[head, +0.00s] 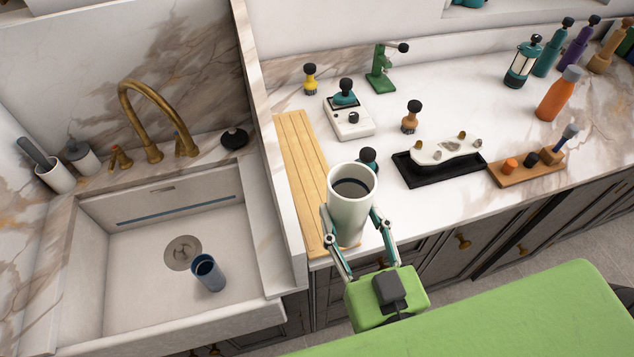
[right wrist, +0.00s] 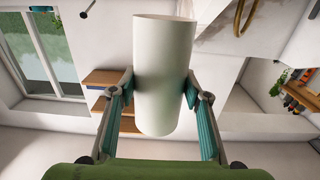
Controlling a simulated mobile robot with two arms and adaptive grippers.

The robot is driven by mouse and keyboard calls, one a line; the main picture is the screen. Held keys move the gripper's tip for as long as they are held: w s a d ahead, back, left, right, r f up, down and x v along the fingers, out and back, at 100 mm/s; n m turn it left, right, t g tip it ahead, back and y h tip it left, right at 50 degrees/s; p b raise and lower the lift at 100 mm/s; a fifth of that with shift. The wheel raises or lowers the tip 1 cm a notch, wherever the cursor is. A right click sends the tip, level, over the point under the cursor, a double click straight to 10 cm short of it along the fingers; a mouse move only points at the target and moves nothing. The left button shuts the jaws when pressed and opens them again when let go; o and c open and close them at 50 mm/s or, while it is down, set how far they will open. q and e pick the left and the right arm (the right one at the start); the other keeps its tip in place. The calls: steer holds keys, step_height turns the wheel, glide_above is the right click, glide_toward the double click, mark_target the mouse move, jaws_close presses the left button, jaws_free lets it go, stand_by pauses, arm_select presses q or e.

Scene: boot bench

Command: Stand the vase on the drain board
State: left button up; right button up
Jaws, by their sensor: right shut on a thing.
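The vase is a tall white open-topped cylinder (head: 350,212), dark inside, close to upright. My right gripper (head: 349,222) is shut on its sides, one finger pad on each. In the right wrist view the vase (right wrist: 163,75) sits between the teal pads of the right gripper (right wrist: 162,90). The drain board (head: 300,150) is a slatted light-wood board at the left end of the counter, beside the sink wall. The vase overlaps its near right part in the head view; the gap under the vase is hidden. My left gripper is not in view.
A teal dark-topped item (head: 368,158) stands just behind the vase. A white scale (head: 348,122), a black tray (head: 440,172) and a wooden holder (head: 525,172) are to the right. The sink (head: 130,250) holds a blue cup (head: 208,273). The board's far part is bare.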

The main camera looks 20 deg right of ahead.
steer(key=w+f, duration=0.4)
steer(key=w+f+b, duration=0.1)
steer(key=w+f, duration=0.2)
steer(key=f, duration=0.1)
steer(key=w+f+b, duration=0.1)
steer(key=w+f, duration=0.3)
steer(key=shift+w+a, duration=0.3)
steer(key=shift+a, duration=0.1)
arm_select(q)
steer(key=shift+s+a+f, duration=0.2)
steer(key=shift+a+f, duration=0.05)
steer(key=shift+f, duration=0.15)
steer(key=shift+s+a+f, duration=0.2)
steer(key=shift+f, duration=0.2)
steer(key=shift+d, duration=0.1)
arm_select(e)
steer(key=shift+r, duration=0.1)
steer(key=shift+s, duration=0.1)
steer(key=o, duration=1.1)
steer(key=shift+f, duration=0.2)
steer(key=shift+c, duration=0.2)
